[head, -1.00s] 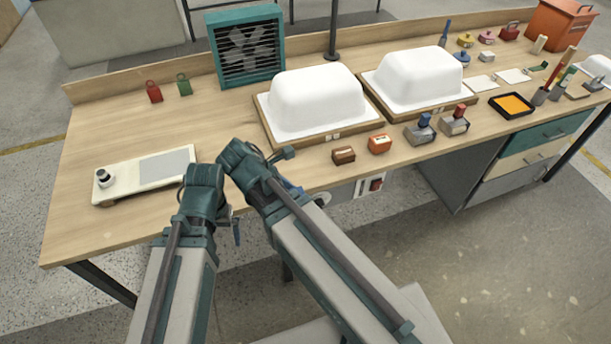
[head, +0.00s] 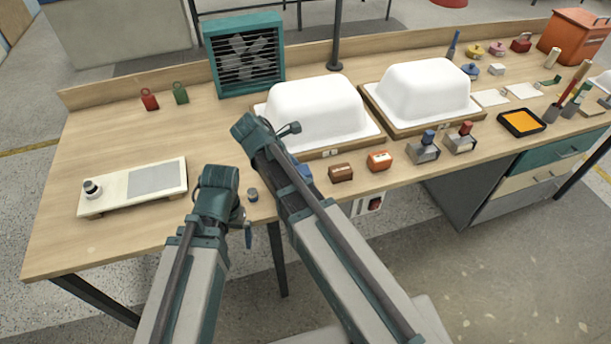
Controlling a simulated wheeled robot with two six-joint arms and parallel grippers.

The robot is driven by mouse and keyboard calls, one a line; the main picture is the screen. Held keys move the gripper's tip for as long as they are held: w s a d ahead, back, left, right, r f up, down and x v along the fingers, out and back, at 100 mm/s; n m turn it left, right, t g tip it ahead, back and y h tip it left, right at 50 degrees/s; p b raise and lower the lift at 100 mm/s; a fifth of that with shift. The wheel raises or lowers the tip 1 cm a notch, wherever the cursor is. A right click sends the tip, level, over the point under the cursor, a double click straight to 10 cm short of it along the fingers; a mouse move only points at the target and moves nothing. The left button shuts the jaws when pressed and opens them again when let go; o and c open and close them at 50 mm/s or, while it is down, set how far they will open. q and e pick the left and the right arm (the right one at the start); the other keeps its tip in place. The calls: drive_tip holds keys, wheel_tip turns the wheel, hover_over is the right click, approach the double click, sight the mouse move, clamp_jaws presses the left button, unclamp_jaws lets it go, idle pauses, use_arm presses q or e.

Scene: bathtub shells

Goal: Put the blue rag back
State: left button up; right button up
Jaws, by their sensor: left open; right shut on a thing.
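A small patch of blue (head: 306,173) shows at the right side of my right forearm, over the front part of the table. It looks like the blue rag, held in my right gripper (head: 302,165); the arm hides most of both. My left gripper (head: 247,230) is open at the table's front edge, left of the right arm, its fingers mostly hidden by its wrist. The rag's own place cannot be made out.
Two white tub shells (head: 318,108) (head: 424,86) stand on wooden boards behind. Brown (head: 341,173) and orange (head: 378,161) blocks sit right of my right arm. A small grey cylinder (head: 252,195) stands between the arms.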

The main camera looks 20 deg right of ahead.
drive_tip(key=shift+f, duration=0.15)
wheel_tip(320, 180, down, 3)
drive_tip(key=b, duration=0.3)
drive_tip(key=shift+f+b, duration=0.2)
drive_tip(key=shift+b, duration=0.2)
drive_tip(key=shift+r, duration=0.15)
drive_tip(key=o, duration=0.7)
drive_tip(key=shift+f, duration=0.25)
drive_tip(key=o, duration=0.5)
drive_tip(key=shift+r, duration=0.1)
